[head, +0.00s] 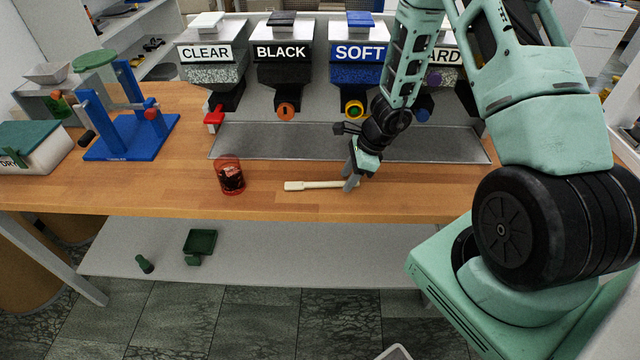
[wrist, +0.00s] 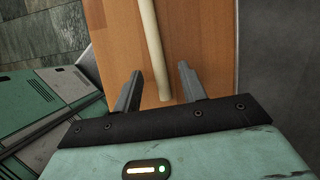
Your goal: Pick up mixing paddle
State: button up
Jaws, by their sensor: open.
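The mixing paddle (head: 315,185) is a cream-coloured stick with a wider flat end at the left, lying on the wooden table near its front edge. Its right end is at my gripper (head: 351,183). In the wrist view the paddle's handle (wrist: 154,50) runs down from the top, and its round end lies between the two fingers of my gripper (wrist: 157,86). The fingers are apart, with a gap on both sides of the handle. The paddle's wide end is out of the wrist view.
A red translucent cup (head: 230,175) with dark contents stands left of the paddle. Behind is a grey metal tray (head: 270,142) under labelled dispensers (head: 285,65). A blue stand (head: 130,135) is at the left. The table (head: 420,195) right of my gripper is bare. A lower shelf (head: 300,250) lies below.

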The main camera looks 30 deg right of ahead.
jog(key=shift+w+a+f, duration=0.1)
jog(key=shift+f, duration=0.3)
grip_shut()
jog(key=shift+r, duration=0.1)
